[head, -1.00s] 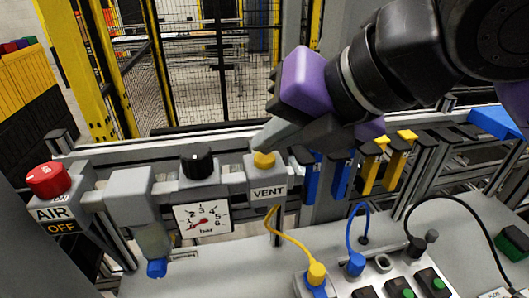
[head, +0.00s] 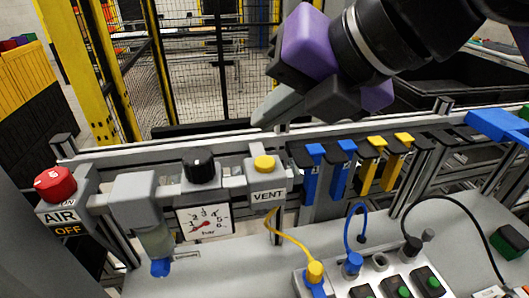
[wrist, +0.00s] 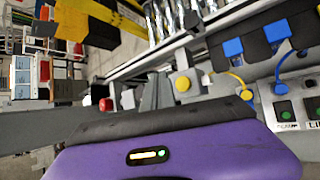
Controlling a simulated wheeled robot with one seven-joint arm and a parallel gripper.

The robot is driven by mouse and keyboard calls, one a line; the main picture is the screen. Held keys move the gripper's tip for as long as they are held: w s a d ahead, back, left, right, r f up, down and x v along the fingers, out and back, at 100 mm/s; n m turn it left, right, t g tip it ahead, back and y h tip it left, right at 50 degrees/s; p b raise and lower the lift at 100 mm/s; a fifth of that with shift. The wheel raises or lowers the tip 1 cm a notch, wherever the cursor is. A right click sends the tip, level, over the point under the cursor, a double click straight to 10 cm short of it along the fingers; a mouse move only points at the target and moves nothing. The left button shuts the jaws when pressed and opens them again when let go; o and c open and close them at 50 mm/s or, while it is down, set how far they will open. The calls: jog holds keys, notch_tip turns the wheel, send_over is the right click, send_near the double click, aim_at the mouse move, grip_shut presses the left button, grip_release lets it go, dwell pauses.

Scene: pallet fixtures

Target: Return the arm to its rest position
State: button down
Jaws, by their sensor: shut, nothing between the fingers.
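My arm reaches in from the upper right in the head view. My gripper (head: 266,114) is shut and empty, its grey fingertips pointing down and left. It hangs above and behind the yellow VENT button (head: 264,162), apart from it. The purple gripper body also fills the bottom of the wrist view (wrist: 190,150), where the yellow button (wrist: 183,84) shows beyond it.
A red AIR knob (head: 55,183), a black knob (head: 198,165) and a pressure gauge (head: 204,220) line the rail to the left. Blue and yellow clips (head: 340,168) hang at right. A socket panel (head: 395,280) with cables lies in front. A mesh fence (head: 220,70) stands behind.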

jog(key=shift+r, duration=0.85)
